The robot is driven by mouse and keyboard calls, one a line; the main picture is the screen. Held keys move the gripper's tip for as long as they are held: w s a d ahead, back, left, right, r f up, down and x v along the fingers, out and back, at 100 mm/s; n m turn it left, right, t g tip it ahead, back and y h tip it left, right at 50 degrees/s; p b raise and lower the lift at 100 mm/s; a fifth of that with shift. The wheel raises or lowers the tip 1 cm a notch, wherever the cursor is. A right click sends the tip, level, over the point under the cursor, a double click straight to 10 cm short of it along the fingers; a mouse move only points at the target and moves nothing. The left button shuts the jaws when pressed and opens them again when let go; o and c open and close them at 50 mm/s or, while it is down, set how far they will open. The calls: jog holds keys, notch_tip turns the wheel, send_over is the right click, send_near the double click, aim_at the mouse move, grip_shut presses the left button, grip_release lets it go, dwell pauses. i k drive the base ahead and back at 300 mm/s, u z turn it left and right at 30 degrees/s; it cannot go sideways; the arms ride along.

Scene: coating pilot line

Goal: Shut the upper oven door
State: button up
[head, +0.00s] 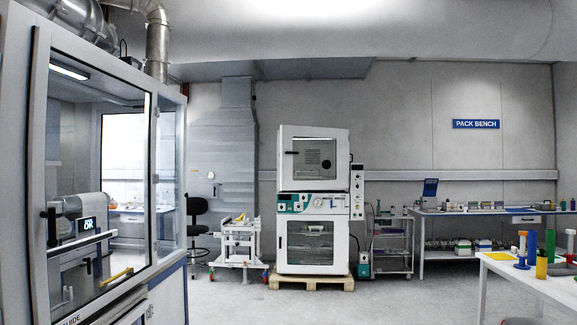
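The upper oven door (313,174) is on the white two-chamber oven (325,201) in the middle of the head view, against the back wall. It has a dark window (313,158). Its left edge looks taller than its right edge, so it appears to stand ajar, swung towards me with the hinge at the right. How wide the gap is cannot be told from here. The lower oven door (310,268) has a glass pane with shelves behind it and looks shut. My gripper is not in view.
The oven stands on a wooden pallet (315,284). A white wheeled frame (240,243) stands left of it, a small cart (393,250) right. A glazed enclosure (100,170) fills the left side. A table (540,284) stands front right. The floor before the oven is clear.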

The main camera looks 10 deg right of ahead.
aim_at(341, 179)
jog(key=z, duration=0.1)
jog(key=i, duration=2.2)
jog(key=z, duration=0.2)
jog(key=i, duration=4.6)
jog(key=u, duration=0.3)
jog(key=i, duration=1.55)
jog(key=u, duration=0.05)
